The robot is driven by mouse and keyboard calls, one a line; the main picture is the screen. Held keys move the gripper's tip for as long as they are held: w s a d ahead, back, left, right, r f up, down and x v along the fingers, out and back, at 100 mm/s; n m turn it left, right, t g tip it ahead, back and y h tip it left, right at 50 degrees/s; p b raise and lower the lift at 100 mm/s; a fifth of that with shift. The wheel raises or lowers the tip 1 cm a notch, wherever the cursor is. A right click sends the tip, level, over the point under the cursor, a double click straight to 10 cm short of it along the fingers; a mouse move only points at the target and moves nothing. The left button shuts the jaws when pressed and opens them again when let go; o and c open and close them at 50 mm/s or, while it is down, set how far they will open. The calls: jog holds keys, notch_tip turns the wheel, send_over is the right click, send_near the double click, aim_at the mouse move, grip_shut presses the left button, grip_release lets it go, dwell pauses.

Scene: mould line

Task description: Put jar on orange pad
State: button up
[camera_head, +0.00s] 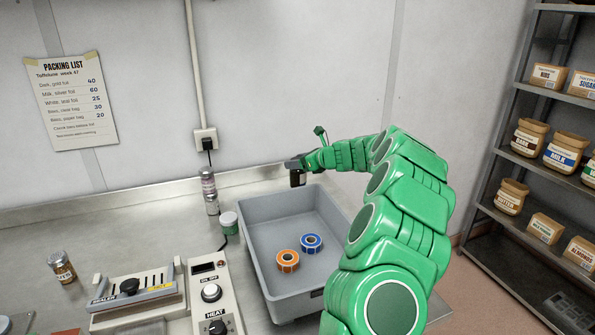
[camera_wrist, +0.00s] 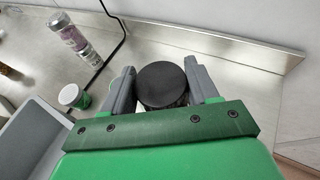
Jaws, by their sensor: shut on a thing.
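My gripper (camera_head: 298,165) is shut on a dark jar with a black lid (camera_head: 297,179). It holds the jar upright near the back wall, beyond the far end of the grey bin. In the wrist view the round black lid (camera_wrist: 162,84) sits between the two grey fingers of my gripper (camera_wrist: 160,88); the jar's body is mostly hidden below the lid. No orange pad shows clearly. A reddish flat edge (camera_head: 68,332) is cut off at the bottom left of the head view, and I cannot tell what it is.
A grey bin (camera_head: 262,265) holds an orange label roll (camera_head: 288,261) and a blue one (camera_head: 311,243). Left of it stand a white-lidded green jar (camera_head: 229,222), stacked small jars (camera_head: 210,190), a sealer (camera_head: 135,291) and a heat control box (camera_head: 212,295). A spice jar (camera_head: 62,267) stands far left.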

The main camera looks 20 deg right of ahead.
jog(key=shift+w+f, duration=0.25)
jog(key=shift+f, duration=1.55)
jog(key=shift+f, duration=0.15)
jog(key=o, duration=1.2)
jog(key=shift+o, duration=0.2)
jog(key=shift+s+d+r, duration=0.3)
jog(key=shift+s+r, duration=0.1)
jog(key=shift+s, duration=0.05)
jog(key=v, duration=1.1)
